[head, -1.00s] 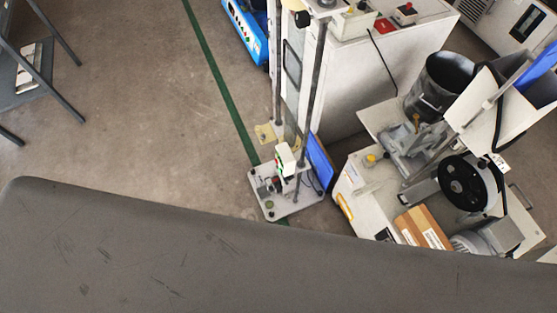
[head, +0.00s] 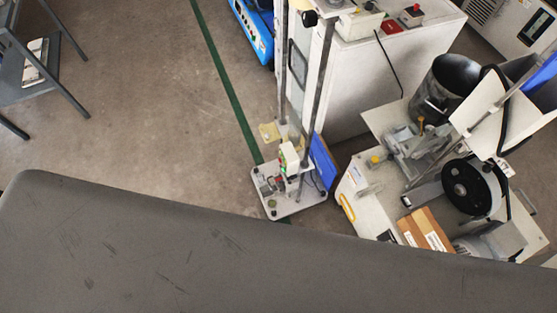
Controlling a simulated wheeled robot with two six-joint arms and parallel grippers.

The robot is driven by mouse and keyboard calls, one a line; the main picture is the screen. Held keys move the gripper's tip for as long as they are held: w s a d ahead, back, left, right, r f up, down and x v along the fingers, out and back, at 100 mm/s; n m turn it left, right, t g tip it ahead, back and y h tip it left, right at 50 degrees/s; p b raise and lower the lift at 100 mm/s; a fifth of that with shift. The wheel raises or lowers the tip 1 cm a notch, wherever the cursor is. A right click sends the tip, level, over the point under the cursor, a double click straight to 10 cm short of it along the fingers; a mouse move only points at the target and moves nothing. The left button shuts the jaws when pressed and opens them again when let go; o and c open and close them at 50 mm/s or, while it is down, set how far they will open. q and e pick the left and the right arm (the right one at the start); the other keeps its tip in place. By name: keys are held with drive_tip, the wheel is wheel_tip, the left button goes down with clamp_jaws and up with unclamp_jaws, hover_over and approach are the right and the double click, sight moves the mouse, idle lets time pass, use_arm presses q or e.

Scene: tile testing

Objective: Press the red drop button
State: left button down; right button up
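A red button on a small box (head: 412,15) sits on top of the white cabinet at the upper right. A second red item (head: 391,27), flat, lies to its left on the same cabinet top. Which of them is the red drop button I cannot tell. A two-post test stand (head: 290,185) stands on the floor near the middle, with small controls on its base plate. Neither of my grippers shows in the head view.
A large dark grey surface (head: 130,250) fills the bottom. The white cabinet (head: 353,85) stands behind the test stand. A machine with a black wheel (head: 472,187) and a cardboard box (head: 425,230) is at the right. A grey shelf (head: 22,75) stands at the left; open floor (head: 130,110) lies between.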

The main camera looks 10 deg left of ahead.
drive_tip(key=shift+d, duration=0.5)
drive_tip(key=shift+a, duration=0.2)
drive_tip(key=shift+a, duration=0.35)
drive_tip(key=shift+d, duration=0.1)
